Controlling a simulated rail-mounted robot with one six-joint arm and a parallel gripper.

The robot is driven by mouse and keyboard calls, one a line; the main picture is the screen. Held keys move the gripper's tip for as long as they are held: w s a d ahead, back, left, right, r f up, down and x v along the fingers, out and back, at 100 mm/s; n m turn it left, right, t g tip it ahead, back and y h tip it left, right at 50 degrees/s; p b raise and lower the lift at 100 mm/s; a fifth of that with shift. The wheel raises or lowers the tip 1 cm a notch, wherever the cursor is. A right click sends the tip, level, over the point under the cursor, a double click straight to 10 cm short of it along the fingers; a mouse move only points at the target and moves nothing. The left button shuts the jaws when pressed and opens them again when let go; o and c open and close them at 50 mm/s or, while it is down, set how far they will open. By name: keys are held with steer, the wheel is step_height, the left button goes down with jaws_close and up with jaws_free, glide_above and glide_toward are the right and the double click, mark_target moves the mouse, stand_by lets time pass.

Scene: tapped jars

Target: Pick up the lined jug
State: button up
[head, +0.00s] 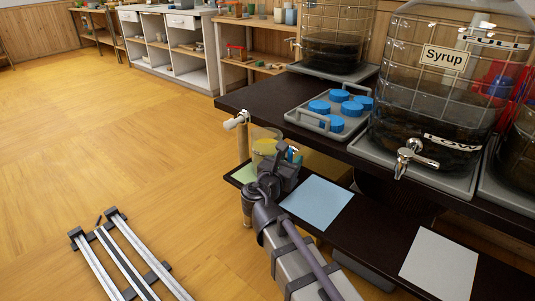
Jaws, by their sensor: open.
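A clear jug (264,143) with a yellowish content or band stands at the left end of the low dark shelf, by a green mat (243,174). Any lines on it are too small to make out. My gripper (288,160) is open, right in front of the jug and at its lower right in the head view. It hides the jug's lower part. I cannot tell whether the jaws are around the jug or only beside it.
A large jar labelled Syrup (440,90) with a metal tap (411,157) stands on the dark upper table. A tray of blue lids (330,124) is beside it. A white tap (236,120) juts out above the jug. Blue (318,203) and white (440,263) mats lie bare on the shelf.

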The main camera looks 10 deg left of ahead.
steer(key=x, duration=0.3)
steer(key=shift+s, duration=0.15)
jaws_close()
stand_by(1.1)
